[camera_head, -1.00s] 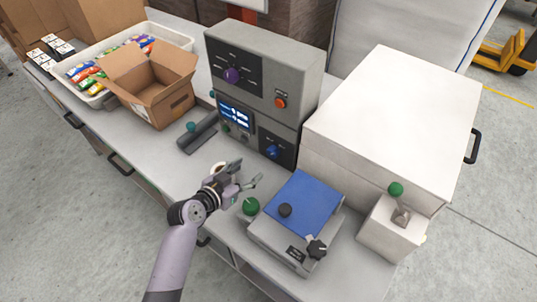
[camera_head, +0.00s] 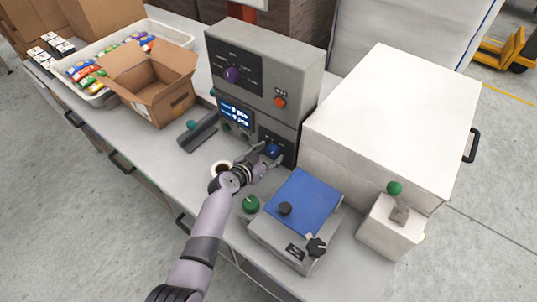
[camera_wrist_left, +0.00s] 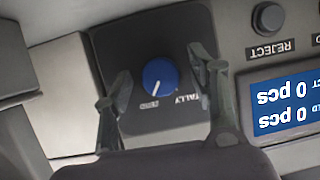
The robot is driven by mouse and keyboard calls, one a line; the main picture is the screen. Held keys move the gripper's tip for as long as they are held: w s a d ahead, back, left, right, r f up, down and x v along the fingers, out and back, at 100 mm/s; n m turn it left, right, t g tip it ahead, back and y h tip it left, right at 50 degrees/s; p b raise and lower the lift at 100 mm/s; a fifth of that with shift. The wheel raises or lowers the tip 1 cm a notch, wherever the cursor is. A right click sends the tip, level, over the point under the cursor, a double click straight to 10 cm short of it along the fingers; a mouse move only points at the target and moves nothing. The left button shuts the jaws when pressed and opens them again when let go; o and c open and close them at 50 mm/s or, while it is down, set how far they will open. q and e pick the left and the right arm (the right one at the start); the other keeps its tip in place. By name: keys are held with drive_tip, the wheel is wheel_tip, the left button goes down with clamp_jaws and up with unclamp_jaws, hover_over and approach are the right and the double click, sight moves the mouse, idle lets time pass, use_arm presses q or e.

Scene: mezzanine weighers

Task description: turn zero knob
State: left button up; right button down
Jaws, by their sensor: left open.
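A blue knob (camera_head: 272,149) with a white pointer line sits on a dark plate low on the front of the grey control cabinet (camera_head: 262,60). In the left wrist view the blue knob (camera_wrist_left: 160,78) shows upside down, with the label TALLY and a smaller label I cannot read surely. My left gripper (camera_head: 270,156) is open in front of it. Its fingers (camera_wrist_left: 161,82) show on either side of the knob, with a gap on each side; I cannot tell whether the tips reach its depth. My right gripper is not in view.
The blue-topped scale (camera_head: 303,201) with a black knob (camera_head: 316,247) stands right of my left arm. A large white box (camera_head: 395,105) stands right; an open carton (camera_head: 150,85) stands left.

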use_arm(q)
drive_tip(key=shift+c, duration=0.2)
drive_tip(key=c, duration=1.1)
